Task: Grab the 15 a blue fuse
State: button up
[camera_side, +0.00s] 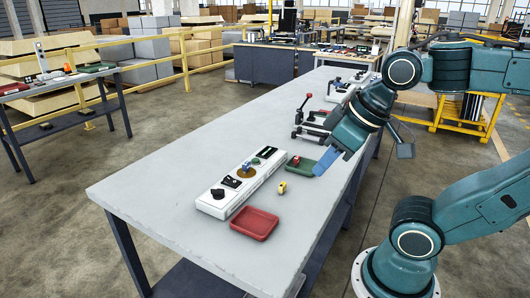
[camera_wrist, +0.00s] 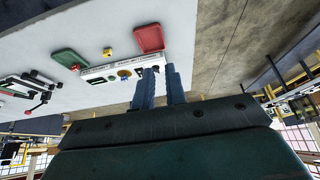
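In the side view, a small blue piece (camera_side: 246,167) sits at a gold round base on the white panel (camera_side: 218,205). It may be the blue fuse, but no rating is readable. In the wrist view, the gold round part (camera_wrist: 124,74) of the panel shows just left of my fingers. My gripper (camera_side: 323,163) appears in the side view over the green tray (camera_side: 303,171), right of the panel. In the wrist view, the two blue fingers of my gripper (camera_wrist: 162,70) stand apart with nothing seen between them.
A small yellow piece (camera_side: 282,187) lies on the table (camera_side: 170,180) between the trays. A red tray (camera_side: 255,224) is near the front edge. A small red piece (camera_side: 296,160) is by the green tray's left end. Lever fixtures (camera_side: 308,131) stand behind. The table's left side is clear.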

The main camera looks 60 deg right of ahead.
jog(key=o, duration=0.5)
jog(key=w+d+r+n+g, duration=0.2)
jog(key=w+d+n, duration=0.25)
jog(key=w, duration=0.45)
jog(key=w+d+r+n+g, duration=0.1)
jog(key=w+d+r+n, duration=0.15)
jog(key=w+n, duration=0.45)
jog(key=w+d+f+n+g, duration=0.1)
jog(key=w+d+f+n, duration=0.1)
jog(key=w+d+f, duration=0.2)
jog(key=w+d+f+n, duration=0.2)
jog(key=w+d+f, duration=0.2)
jog(key=w+d, duration=0.1)
jog(key=w+d+f+n+g, duration=0.1)
jog(key=w+d+f+n, duration=0.1)
jog(key=w+d+f, duration=0.2)
jog(key=shift+w+d+n+g, duration=0.15)
jog(key=shift+w+d, duration=0.1)
jog(key=shift+w, duration=0.45)
jog(key=shift+w+d+n+g, duration=0.1)
jog(key=shift+w+d+g, duration=0.1)
jog(key=shift+w, duration=0.45)
